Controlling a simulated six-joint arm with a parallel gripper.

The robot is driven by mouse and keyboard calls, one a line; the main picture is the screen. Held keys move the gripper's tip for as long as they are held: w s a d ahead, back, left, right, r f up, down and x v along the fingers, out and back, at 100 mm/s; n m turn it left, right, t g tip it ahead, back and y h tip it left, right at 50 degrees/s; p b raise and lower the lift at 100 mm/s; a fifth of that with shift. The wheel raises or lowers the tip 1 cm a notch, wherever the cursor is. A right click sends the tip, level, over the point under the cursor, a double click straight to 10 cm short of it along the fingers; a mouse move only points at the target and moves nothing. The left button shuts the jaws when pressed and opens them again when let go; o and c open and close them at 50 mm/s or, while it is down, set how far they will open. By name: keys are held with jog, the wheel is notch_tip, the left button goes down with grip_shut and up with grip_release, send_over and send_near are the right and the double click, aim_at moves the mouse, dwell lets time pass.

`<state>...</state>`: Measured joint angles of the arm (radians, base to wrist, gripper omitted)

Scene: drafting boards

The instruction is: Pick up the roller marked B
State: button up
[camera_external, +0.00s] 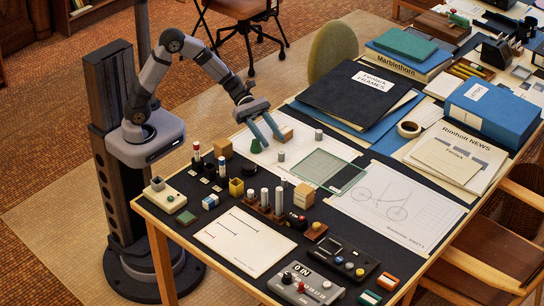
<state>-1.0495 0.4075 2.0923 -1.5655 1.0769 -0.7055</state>
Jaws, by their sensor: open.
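No letter B is readable at this size, so I cannot tell which cylinder is the marked roller. A grey cylinder (282,156) stands on the white sheet just below my gripper. Another grey cylinder (318,134) stands further right. Several pale cylinders (264,197) stand upright in a brown wooden rack nearer the front. My gripper (271,140) is open, its two teal fingers pointing down over the sheet. I see nothing held between the fingers.
A clear glass-like tray (312,165) lies right of the gripper. Black folders (362,88) and a blue box (490,112) lie at the back right.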

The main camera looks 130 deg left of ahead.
aim_at(281, 152)
jog(key=shift+f+x, duration=0.15)
jog(key=shift+x, duration=1.7)
jog(key=shift+f+x, duration=0.1)
jog(key=shift+x, duration=1.7)
jog(key=shift+s+a, duration=0.1)
grip_shut()
jog(key=shift+r, duration=0.1)
